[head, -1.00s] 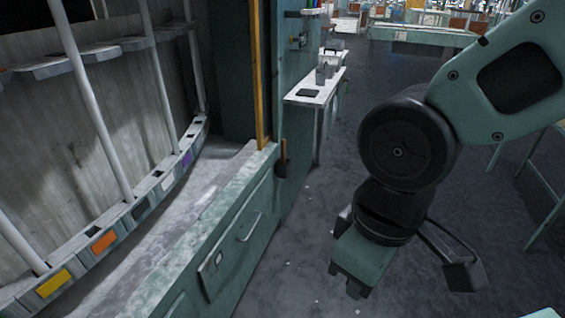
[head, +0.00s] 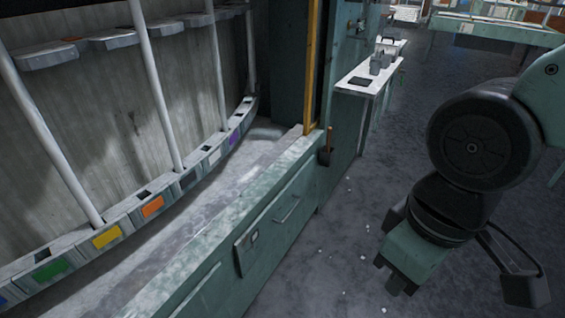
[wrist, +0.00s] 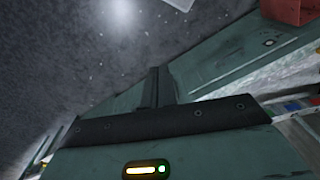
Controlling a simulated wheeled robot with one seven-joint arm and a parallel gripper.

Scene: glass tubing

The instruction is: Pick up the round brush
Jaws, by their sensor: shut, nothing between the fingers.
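A small dark item with a brown upright handle (head: 326,149) hangs at the front corner of the cabinet, beside the yellow post; it may be the round brush, but it is too small to be sure. My gripper (head: 398,289) is low at the right in the head view, over the floor and well apart from that item. In the wrist view its fingers (wrist: 154,88) are together and nothing shows between them. No brush can be made out in the wrist view.
The long green cabinet (head: 262,215) with drawers and a worn ledge runs along the left. Behind it are white tubes standing over coloured labels (head: 106,237). A white side table (head: 366,74) with grey containers stands further back. The dark floor (head: 345,230) between cabinet and arm is open.

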